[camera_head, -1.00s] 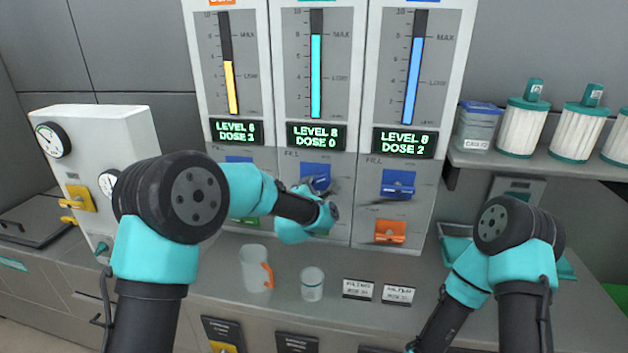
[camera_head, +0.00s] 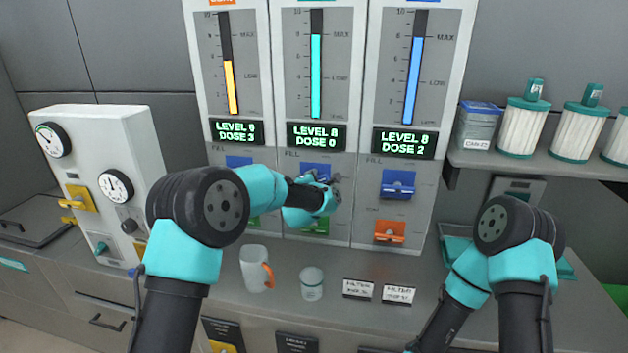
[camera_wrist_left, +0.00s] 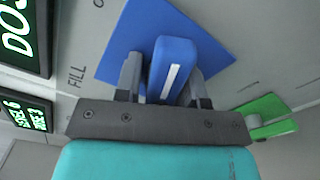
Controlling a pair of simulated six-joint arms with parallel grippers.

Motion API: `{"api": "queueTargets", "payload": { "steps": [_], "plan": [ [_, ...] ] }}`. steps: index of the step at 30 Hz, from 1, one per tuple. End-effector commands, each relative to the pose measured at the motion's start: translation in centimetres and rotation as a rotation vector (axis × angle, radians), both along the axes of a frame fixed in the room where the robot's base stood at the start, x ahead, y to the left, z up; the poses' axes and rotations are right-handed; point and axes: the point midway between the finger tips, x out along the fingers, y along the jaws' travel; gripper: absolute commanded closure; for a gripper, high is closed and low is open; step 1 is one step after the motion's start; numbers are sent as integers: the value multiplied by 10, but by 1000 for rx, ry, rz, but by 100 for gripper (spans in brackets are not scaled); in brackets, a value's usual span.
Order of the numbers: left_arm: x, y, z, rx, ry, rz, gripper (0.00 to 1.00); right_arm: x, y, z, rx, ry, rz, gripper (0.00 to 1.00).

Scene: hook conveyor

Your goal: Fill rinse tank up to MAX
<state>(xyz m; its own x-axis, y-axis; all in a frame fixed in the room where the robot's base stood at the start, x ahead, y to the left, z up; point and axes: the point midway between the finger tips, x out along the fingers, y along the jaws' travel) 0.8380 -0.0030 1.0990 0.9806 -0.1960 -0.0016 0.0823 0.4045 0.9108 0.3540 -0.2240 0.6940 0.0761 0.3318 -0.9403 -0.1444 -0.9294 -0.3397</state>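Three tank panels stand side by side, their top labels cut off. The middle one (camera_head: 284,100) has a teal level bar (camera_head: 316,75) at about the MAX mark and a display (camera_head: 317,136) reading LEVEL 8, DOSE 0. My left gripper (camera_head: 330,195) is at its blue FILL lever (camera_wrist_left: 172,65). In the left wrist view the fingers (camera_wrist_left: 165,80) stand either side of the lever, with a narrow gap on the left; contact on the right is unclear. The fingers look open. My right arm is at the lower right; its gripper is outside the picture.
The right panel has a blue lever (camera_head: 398,185) and an orange lever (camera_head: 390,232). A jug (camera_head: 255,268) and a small cup (camera_head: 311,284) stand on the counter below. A gauge box (camera_head: 100,150) is at left, a shelf with filters (camera_head: 525,125) at right.

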Motion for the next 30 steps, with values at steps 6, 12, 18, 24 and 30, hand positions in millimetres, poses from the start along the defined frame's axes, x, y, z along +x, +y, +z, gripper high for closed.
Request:
{"api": "queueTargets", "payload": {
  "steps": [6, 12, 18, 24, 30],
  "plan": [
    [0, 0, 0, 0, 0, 0, 85, 0, 0, 0, 0, 0, 0, 51],
    [0, 0, 0, 0, 0, 0, 100, 0, 0, 0, 0, 0, 0, 51],
    [0, 0, 0, 41, -8, 0, 100, 0, 0, 0, 0, 0, 0, 51],
    [0, 0, 0, 184, -38, -1, 100, 0, 0, 0, 0, 0, 0, 51],
    [0, 0, 1, 333, -68, -1, 100, 0, 0, 0, 0, 0, 0, 51]
  ]
}}
